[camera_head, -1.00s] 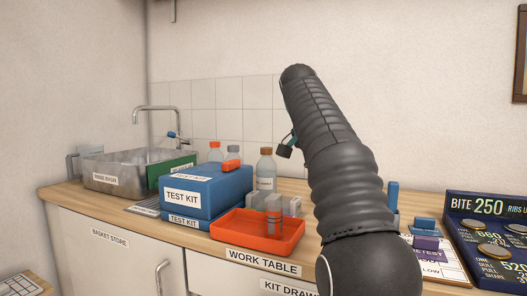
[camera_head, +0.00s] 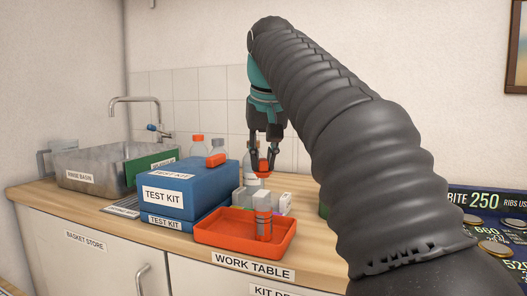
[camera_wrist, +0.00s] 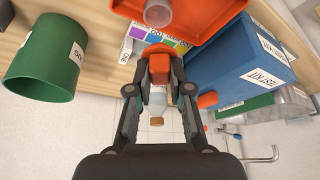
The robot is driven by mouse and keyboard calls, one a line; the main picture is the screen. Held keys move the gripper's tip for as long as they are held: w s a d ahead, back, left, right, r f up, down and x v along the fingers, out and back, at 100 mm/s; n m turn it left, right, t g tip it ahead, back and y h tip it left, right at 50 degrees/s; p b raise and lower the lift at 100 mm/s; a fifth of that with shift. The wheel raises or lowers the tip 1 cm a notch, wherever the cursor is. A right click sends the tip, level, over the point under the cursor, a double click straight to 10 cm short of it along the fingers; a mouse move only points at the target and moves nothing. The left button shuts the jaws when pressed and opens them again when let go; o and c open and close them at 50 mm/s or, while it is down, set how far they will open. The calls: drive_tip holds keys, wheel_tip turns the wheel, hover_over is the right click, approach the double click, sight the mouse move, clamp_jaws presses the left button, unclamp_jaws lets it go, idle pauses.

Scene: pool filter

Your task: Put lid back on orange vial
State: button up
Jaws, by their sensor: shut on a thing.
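My gripper (camera_head: 265,158) points down above the work table and is shut on an orange lid (camera_head: 263,171). In the wrist view the lid (camera_wrist: 157,50) sits between the fingertips (camera_wrist: 158,66). A clear vial (camera_head: 263,224) stands upright in the orange tray (camera_head: 215,238), below the lid and apart from it. In the wrist view the vial (camera_wrist: 157,13) shows at the top edge, with its round top facing the camera. Its contents are too small to tell.
A blue test kit box (camera_head: 180,190) stands left of the tray with an orange piece (camera_head: 215,160) on it. Several bottles and small containers stand behind. A green cup (camera_wrist: 45,58) shows in the wrist view. The rinse basin (camera_head: 85,175) is far left.

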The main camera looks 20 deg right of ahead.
sight(265, 173)
drive_tip(key=shift+f+b, duration=1.9)
drive_tip(key=shift+f, duration=0.5)
drive_tip(key=shift+s+r+p, duration=0.1)
drive_tip(key=shift+p, duration=0.3)
drive_tip(key=shift+f+p, duration=0.25)
drive_tip(key=shift+p, duration=0.05)
idle(1.1)
drive_tip(key=o, duration=1.3)
drive_tip(key=shift+r, duration=0.1)
drive_tip(key=shift+r+p, duration=1.25)
drive_tip(key=shift+p, duration=0.1)
drive_tip(key=shift+r, duration=2.15)
